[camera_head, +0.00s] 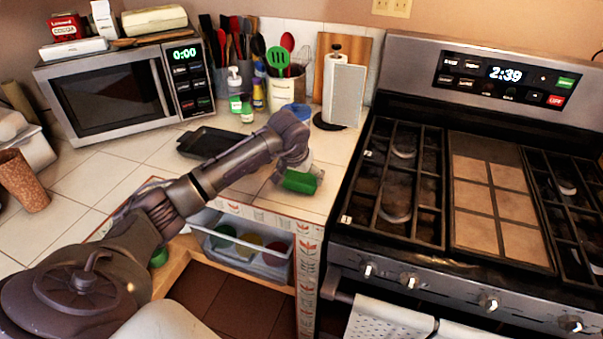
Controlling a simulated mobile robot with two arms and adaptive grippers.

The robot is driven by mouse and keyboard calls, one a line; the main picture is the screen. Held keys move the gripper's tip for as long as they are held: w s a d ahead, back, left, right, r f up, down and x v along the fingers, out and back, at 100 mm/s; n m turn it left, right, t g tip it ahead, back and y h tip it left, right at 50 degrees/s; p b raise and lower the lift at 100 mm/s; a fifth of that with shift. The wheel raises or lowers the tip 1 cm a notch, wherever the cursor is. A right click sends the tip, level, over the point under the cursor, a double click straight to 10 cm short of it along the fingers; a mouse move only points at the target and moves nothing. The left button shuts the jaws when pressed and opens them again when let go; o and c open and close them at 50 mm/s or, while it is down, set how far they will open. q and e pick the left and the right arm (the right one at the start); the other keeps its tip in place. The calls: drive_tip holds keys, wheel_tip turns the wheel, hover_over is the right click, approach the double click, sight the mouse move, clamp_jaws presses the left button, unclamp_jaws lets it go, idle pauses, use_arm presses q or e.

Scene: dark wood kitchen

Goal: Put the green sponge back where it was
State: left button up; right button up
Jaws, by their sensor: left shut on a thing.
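The green sponge (300,182) is near the front right corner of the tiled counter, close to the stove. My left arm reaches in from the lower left across the counter. My left gripper (298,171) points down and is shut on the sponge; its fingers are mostly hidden by the wrist. I cannot tell whether the sponge touches the counter. My right gripper is not in view.
A black tray (208,142) lies behind my forearm. A paper towel holder (343,92), utensil crocks and bottles stand at the back. The stove (470,180) is to the right. An open drawer (245,240) with colored bowls is below the counter edge.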

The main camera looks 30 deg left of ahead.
use_arm(q)
drive_tip(key=shift+f, duration=0.1)
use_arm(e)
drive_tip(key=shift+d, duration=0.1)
use_arm(q)
drive_tip(key=shift+f, duration=0.15)
drive_tip(key=o, duration=0.7)
drive_tip(key=shift+o, duration=0.3)
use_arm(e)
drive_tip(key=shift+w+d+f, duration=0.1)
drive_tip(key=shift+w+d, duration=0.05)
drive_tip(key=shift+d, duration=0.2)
use_arm(q)
drive_tip(key=shift+r, duration=0.25)
drive_tip(key=shift+s+r, duration=0.1)
drive_tip(key=shift+r, duration=0.15)
drive_tip(key=b+v, duration=0.1)
drive_tip(key=v, duration=1)
drive_tip(key=shift+b, duration=0.3)
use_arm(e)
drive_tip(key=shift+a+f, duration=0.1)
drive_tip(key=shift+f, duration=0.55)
